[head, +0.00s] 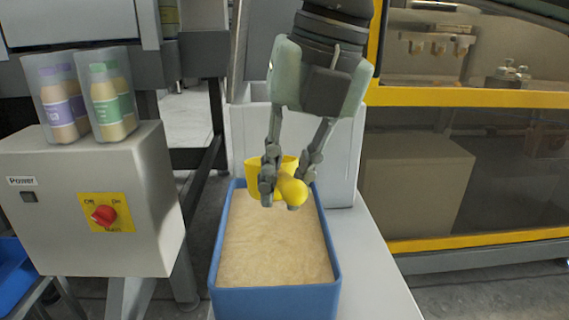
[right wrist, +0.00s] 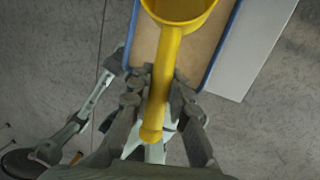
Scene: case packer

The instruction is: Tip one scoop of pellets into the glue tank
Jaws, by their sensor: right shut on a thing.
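My right gripper (head: 281,188) is shut on the handle of a yellow scoop (head: 254,179), above the far end of a blue bin (head: 277,303) filled with tan pellets. The right wrist view shows the scoop's handle (right wrist: 161,85) between the fingers (right wrist: 160,88), with the bowl cut off at the top edge. The part of the bowl's inside that shows is plain yellow, with no pellets visible. The fingers partly hide the scoop in the head view. I cannot tell for sure which thing is the glue tank. My left gripper is not in view.
A pale grey box (head: 344,160) stands directly behind the bin on a light grey bench (head: 378,285). A yellow-framed machine (head: 470,97) stands at right.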

